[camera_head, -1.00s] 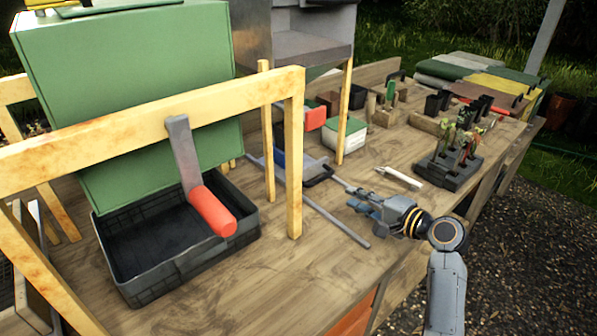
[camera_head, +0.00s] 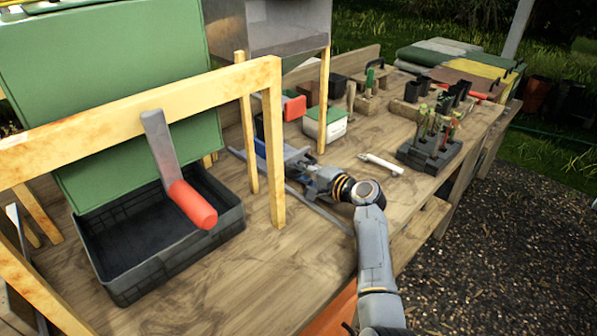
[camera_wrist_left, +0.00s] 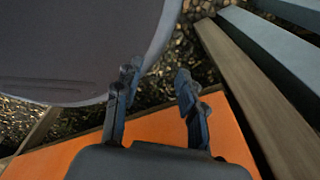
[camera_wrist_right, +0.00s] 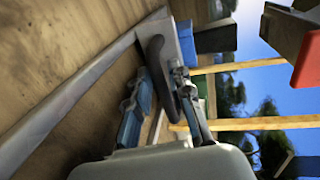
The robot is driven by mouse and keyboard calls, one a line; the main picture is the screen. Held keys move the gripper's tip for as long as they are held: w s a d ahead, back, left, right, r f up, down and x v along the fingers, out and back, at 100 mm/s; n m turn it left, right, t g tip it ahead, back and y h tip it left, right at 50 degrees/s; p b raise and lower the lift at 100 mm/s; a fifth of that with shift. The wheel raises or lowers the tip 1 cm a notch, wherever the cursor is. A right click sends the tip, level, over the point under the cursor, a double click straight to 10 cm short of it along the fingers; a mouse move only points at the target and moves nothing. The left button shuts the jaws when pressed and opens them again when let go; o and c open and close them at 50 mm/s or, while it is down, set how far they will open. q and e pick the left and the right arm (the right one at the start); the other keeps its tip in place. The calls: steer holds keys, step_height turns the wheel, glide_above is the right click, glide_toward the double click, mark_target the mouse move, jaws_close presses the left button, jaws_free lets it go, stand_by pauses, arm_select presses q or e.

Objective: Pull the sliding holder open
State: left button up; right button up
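The sliding holder is a grey metal piece with a blue part (camera_head: 262,149) on the bench, behind the wooden frame post. In the right wrist view its grey plate (camera_wrist_right: 183,42) carries a dark curved handle (camera_wrist_right: 162,75). My right gripper (camera_head: 308,172) is at the holder's near end. In the right wrist view its fingers (camera_wrist_right: 163,90) stand apart on either side of the handle, with the right finger close to it; contact is unclear. My left gripper (camera_wrist_left: 158,75) is open and empty, seen only in the left wrist view.
A long grey rail (camera_head: 322,210) lies along the bench. A wooden frame (camera_head: 273,160) and black tray (camera_head: 150,245) with a red-handled tool (camera_head: 190,203) stand left. A white tool (camera_head: 380,164) and dark plant tray (camera_head: 430,153) lie right. The front bench is clear.

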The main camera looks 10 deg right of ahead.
steer(key=shift+w+a, duration=0.1)
jaws_close()
arm_select(q)
steer(key=shift+s, duration=0.6)
